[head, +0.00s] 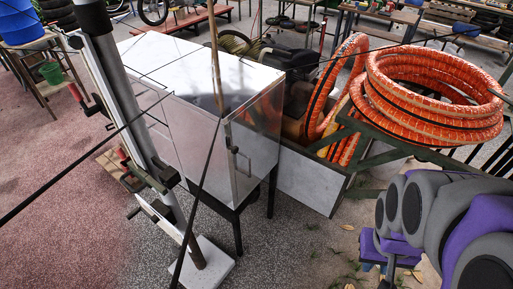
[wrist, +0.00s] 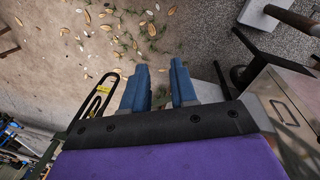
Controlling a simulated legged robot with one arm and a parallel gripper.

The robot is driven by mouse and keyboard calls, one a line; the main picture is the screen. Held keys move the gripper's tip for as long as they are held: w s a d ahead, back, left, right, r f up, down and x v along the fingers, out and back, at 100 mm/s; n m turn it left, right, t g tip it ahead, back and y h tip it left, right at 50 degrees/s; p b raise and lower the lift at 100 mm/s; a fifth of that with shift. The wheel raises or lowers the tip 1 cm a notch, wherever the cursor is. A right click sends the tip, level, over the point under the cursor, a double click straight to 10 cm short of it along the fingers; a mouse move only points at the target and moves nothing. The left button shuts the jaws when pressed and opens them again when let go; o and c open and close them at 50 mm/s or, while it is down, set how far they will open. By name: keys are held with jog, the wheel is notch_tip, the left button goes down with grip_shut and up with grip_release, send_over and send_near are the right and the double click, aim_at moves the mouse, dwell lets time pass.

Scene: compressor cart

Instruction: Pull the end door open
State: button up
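The end door (head: 257,145) is the shiny metal panel on the near right end of the pale metal box on the compressor cart. It looks closed. A small dark handle (head: 235,150) sits near its left edge. In the wrist view, part of a metal panel with a dark bar handle (wrist: 284,112) shows at the right edge. My gripper (wrist: 163,80) has two blue fingers with a clear gap and nothing between them. In the head view my gripper (head: 390,272) is low at the right, apart from the door and partly hidden by my purple and grey arm.
An orange coiled hose (head: 430,90) lies on the green frame right of the box. A pale side panel (head: 308,182) stands below it. A grey post with clamps (head: 125,95) rises left of the box. Gravel ground between door and arm looks open.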

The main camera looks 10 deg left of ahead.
jog(key=w+d+f+n+t+h, duration=0.1)
jog(key=w+d+f+t, duration=0.15)
jog(key=w, duration=0.75)
jog(key=w+d+f+n+t+h, duration=0.1)
jog(key=w+d+f+t, duration=0.15)
jog(key=w, duration=0.65)
jog(key=w+a+f+n+t+y+p, duration=0.1)
jog(key=w+f+n+t, duration=0.15)
jog(key=w, duration=0.45)
jog(key=w+a+f+n+t+y+p, duration=0.1)
jog(key=w+a+f+n+y, duration=0.1)
jog(key=w+f, duration=0.35)
jog(key=n+t+y+p, duration=0.1)
jog(key=n+y, duration=0.4)
jog(key=y, duration=1.1)
send_near(250, 163)
jog(key=x, duration=0.3)
jog(key=b+x, duration=0.1)
jog(key=x, duration=0.6)
jog(key=shift+w+a+f, duration=0.15)
jog(key=shift+w+f, duration=0.15)
jog(key=shift+f, duration=0.1)
